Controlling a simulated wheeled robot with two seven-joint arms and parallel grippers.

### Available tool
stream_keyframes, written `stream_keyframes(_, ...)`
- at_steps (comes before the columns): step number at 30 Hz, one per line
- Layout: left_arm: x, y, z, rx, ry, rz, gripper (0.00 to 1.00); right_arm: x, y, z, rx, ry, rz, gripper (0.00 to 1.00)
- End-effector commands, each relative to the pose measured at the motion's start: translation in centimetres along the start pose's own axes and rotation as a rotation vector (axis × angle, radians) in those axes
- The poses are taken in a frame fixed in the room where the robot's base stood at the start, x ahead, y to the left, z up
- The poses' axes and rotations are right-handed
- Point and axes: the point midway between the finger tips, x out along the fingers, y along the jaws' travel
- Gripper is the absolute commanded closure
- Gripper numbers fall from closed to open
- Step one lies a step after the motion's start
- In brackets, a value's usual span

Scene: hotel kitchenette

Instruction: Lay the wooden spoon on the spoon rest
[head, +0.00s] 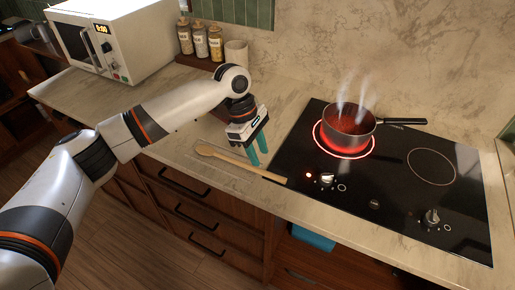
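The wooden spoon (230,158) lies on the counter near its front edge. Its bowl is at the left and its handle end reaches the near left corner of the cooktop. My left gripper (260,159) points down just over the handle, with its two teal fingers apart. The near fingertip is very close to the handle; I cannot tell if it touches. Nothing shows held between the fingers. Faint pale outlines lie on the counter left of the spoon; I cannot tell whether they are the spoon rest.
A steaming pot (347,124) of red sauce stands on a glowing burner of the black cooktop (400,205), its handle pointing right. A microwave (117,42), several jars (200,42) and a beige canister (236,53) stand at the back. Drawers are below the counter.

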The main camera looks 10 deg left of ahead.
Motion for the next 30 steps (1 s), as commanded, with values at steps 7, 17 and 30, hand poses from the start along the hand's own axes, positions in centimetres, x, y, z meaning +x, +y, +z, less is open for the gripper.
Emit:
stream_keyframes(7, 0.0, 0.0, 0.0, 0.000, 0.000, 0.000, 0.60, 0.0, 0.0, 0.0, 0.001, 0.000, 0.000, 0.64)
stream_keyframes(17, -3.5, -0.1, 0.0, 0.001, 0.001, -0.004, 0.60, 0.5, 0.1, -0.1, 0.001, 0.000, 0.001, 0.64)
stream_keyframes(30, -11.3, 0.0, 0.0, 0.000, 0.000, -0.001, 0.60, 1.3, 0.3, -0.1, 0.002, 0.000, 0.004, 0.64)
